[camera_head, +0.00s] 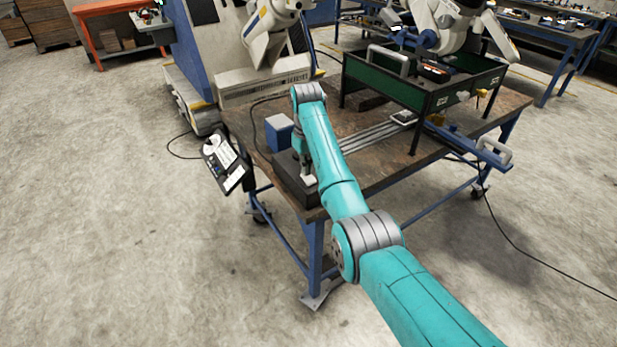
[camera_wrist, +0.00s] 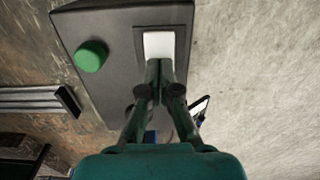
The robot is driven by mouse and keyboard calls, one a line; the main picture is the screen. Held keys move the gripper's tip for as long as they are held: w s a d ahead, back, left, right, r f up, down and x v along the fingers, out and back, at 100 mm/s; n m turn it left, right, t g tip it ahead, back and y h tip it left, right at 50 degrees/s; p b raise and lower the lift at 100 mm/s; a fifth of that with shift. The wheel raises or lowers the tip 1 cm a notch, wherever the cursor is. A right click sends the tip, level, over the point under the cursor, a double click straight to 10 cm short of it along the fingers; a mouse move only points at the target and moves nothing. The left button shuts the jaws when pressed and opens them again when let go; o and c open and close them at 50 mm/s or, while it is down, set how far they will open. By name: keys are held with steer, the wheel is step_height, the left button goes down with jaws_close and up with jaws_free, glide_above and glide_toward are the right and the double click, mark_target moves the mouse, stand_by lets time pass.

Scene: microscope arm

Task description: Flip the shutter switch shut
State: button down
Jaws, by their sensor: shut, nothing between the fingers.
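A dark control box (camera_wrist: 112,22) lies on the table's near corner; it also shows in the head view (camera_head: 289,188). A white rocker switch (camera_wrist: 158,44), which I take as the shutter switch, is set in a dark frame near the box's edge in the wrist view. My gripper (camera_wrist: 159,66) is shut and empty, with its fingertips over the near end of the white switch. I cannot tell whether they touch it. In the head view my gripper (camera_head: 306,172) points down at the box. The switch's tilt is unclear, and its lower end is hidden behind the fingers.
A round green button (camera_wrist: 91,56) stands on the same box, left of the switch. Metal rails (camera_wrist: 38,100) lie on the table nearby. A blue box (camera_head: 279,133) stands behind the control box. A green-sided tray (camera_head: 372,78) stands farther right. A pendant (camera_head: 226,161) hangs off the table's left edge.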

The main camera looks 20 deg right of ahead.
steer(key=shift+f, duration=0.45)
stand_by(0.3)
steer(key=shift+r, duration=3.5)
